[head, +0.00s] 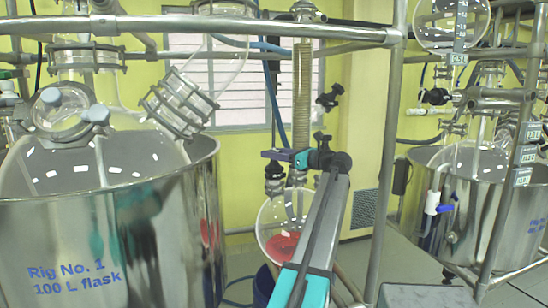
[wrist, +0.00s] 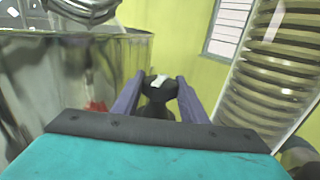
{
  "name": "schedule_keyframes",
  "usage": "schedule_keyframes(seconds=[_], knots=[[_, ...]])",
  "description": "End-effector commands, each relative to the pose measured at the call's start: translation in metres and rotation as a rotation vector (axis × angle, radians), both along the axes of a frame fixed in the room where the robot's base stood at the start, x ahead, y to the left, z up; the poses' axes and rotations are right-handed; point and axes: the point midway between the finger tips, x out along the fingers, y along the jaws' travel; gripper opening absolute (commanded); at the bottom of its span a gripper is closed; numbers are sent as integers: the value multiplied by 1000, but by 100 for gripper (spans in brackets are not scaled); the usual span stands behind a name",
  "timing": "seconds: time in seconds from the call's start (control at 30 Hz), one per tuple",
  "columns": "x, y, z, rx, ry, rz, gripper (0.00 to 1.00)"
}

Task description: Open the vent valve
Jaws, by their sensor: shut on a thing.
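My gripper (head: 270,154) reaches in from the lower right in the head view, its purple fingers level at the black valve (head: 274,171) above the round receiving flask. In the wrist view my gripper (wrist: 161,86) has its two purple fingers shut on the sides of a black valve knob (wrist: 160,94) with a white mark on top. I take this knob to be the vent valve. The fingers partly hide its top in the head view. How far it is turned I cannot tell.
The round flask (head: 284,232) with red liquid hangs below the valve. A coiled glass condenser (head: 302,85) rises close on the right. The large steel vessel (head: 110,245) of Rig No. 1 stands left. Metal frame posts (head: 384,170) stand right of my arm.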

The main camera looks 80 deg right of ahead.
Motion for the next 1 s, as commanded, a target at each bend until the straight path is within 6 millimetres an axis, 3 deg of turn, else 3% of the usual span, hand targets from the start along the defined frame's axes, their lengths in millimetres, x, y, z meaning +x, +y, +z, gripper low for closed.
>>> schedule_keyframes(seconds=[0.5, 0.53, 0.6, 1.0], knots=[[0, 0, 1, -1, -2, 88, 19], [0, 0, 1, -1, -2, 88, 44], [0, 0, 1, 0, -1, 87, 52], [1, 2, 0, 0, 0, 62, 52]])
